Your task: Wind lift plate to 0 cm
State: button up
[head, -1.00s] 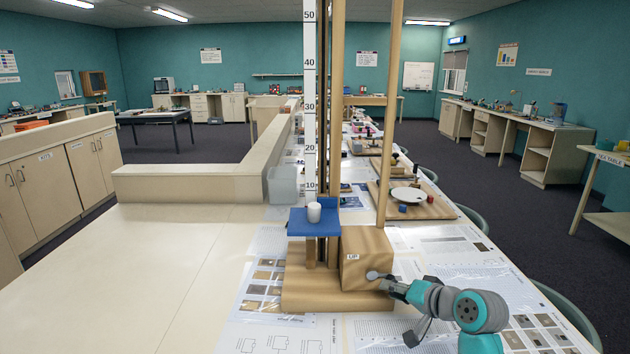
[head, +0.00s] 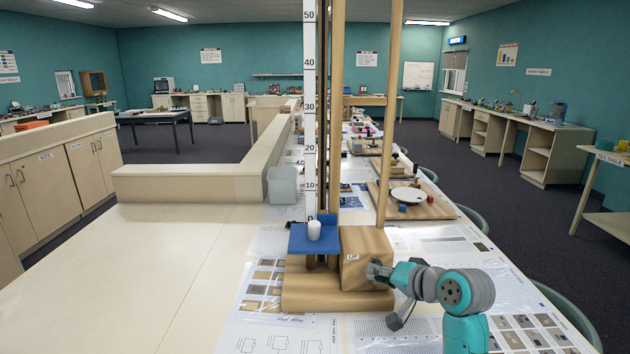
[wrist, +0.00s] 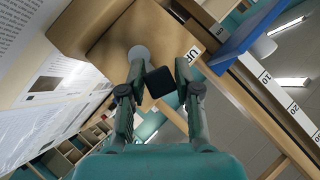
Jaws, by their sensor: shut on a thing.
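The blue lift plate (head: 316,242) sits low on the lift, just above the wooden base (head: 335,298). A white cylinder (head: 314,230) stands upright on it. The plate's blue edge also shows in the wrist view (wrist: 245,35). The white height scale (head: 309,110) rises behind, its 10 mark well above the plate; I cannot read the exact height. My gripper (wrist: 160,76) is shut on the crank's black handle (wrist: 161,81). In the head view my gripper (head: 380,271) hides most of the crank.
Tall wooden posts (head: 388,120) rise from the lift. A clear bin (head: 283,185) stands behind it to the left. A board with a white plate (head: 408,195) lies farther back on the right. The table at left (head: 150,280) is bare. Printed sheets lie around the base.

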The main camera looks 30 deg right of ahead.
jog(key=o, duration=1.1)
jog(key=shift+c, duration=0.2)
jog(key=v, duration=0.8)
dwell(0.3)
